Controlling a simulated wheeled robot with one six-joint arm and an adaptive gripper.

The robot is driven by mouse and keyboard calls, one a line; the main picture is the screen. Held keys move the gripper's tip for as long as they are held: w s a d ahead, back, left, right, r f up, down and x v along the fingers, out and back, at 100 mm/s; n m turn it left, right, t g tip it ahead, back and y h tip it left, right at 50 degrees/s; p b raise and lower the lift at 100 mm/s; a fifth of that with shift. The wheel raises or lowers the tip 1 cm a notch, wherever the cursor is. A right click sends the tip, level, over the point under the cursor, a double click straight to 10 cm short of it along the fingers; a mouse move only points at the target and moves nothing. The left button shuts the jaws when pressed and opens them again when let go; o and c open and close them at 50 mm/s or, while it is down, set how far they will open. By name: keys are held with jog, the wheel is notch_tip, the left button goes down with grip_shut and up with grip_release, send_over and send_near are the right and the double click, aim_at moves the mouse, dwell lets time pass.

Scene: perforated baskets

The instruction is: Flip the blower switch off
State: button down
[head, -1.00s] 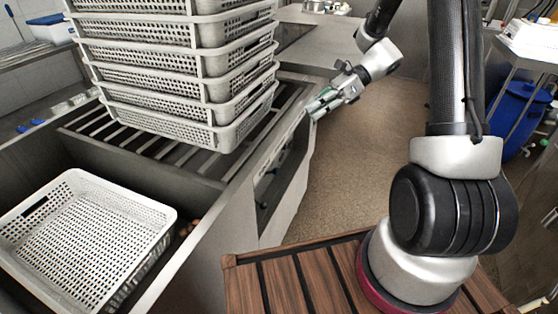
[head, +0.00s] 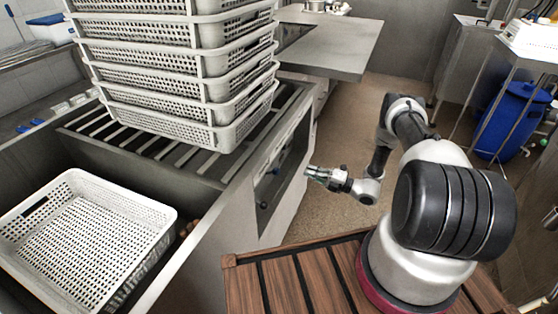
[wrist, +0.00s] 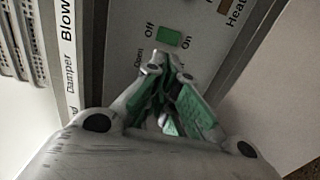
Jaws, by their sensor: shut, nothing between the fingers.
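In the wrist view a grey control panel (wrist: 205,50) fills the upper middle, with sideways lettering. A green rocker switch (wrist: 169,38) sits between the words "Off" at its upper left and "On" at its lower right. The word "Blow", cut off, is at the far left, with "Damper" below it. Which label belongs to the green switch is not clear. My gripper (wrist: 168,72) is shut and empty, its fingertips just below the switch in the picture; contact cannot be told. In the head view my gripper (head: 310,173) is beside the steel cabinet (head: 283,185).
A stack of white perforated baskets (head: 170,135) stands on a slatted rack. Another basket (head: 165,212) sits lower left. A wooden deck (head: 285,285) is under my arm. A steel table (head: 345,65) and a blue barrel (head: 505,125) stand farther back. Open floor lies between.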

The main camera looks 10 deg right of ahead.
jog(key=x, duration=1.4)
jog(key=shift+a+r, duration=0.1)
jog(key=shift+w+a+r, duration=0.15)
jog(key=shift+w+a, duration=0.05)
jog(key=r+v, duration=0.3)
jog(key=v, duration=1)
jog(key=shift+s+d, duration=0.35)
jog(key=shift+d, duration=0.1)
